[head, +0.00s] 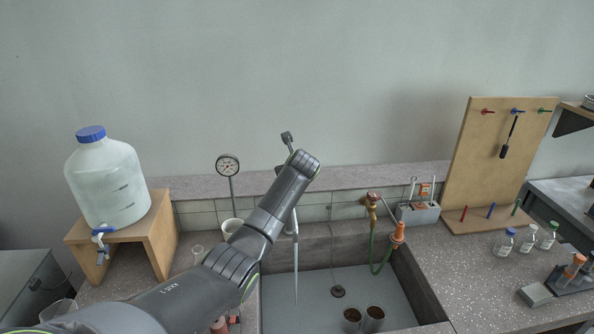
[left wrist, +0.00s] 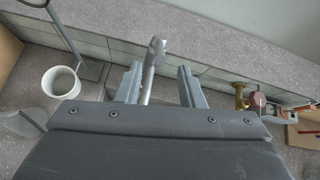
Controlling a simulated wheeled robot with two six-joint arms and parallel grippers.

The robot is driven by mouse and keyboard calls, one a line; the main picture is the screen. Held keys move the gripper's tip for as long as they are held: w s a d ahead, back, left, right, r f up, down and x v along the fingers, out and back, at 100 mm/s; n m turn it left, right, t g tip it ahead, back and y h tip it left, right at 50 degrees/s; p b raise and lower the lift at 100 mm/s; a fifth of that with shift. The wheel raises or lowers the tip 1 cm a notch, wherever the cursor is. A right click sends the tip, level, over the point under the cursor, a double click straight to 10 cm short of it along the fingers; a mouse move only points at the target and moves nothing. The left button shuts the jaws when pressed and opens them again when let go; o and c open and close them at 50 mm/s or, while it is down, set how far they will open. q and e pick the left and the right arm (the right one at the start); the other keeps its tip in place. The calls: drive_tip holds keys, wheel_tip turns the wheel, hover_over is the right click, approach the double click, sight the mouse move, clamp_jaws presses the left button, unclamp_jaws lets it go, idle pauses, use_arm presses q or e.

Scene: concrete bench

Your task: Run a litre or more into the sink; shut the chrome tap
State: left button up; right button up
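The chrome tap (head: 287,139) stands at the back of the grey sink (head: 318,285); my left arm covers most of its body in the head view. A thin pale stream (head: 295,272) runs from it down into the sink. In the left wrist view the tap's upright lever (left wrist: 152,60) stands between the fingers of my left gripper (left wrist: 160,70). The gripper is open, with gaps visible beside the lever. In the head view the fingers are hidden behind my wrist. My right gripper is not in view.
A brass tap (head: 373,199) with a green hose (head: 373,262) and orange nozzle (head: 398,233) stands right of the chrome tap. A gauge (head: 228,166), white pot (head: 232,225) and large bottle (head: 108,180) stand left.

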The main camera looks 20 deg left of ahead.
use_arm(q)
drive_tip(key=b+v, duration=0.1)
drive_tip(key=v, duration=0.8)
drive_tip(key=shift+s+d+b, duration=0.2)
drive_tip(key=shift+s+b, duration=0.1)
drive_tip(key=shift+b, duration=0.1)
drive_tip(key=shift+r, duration=0.15)
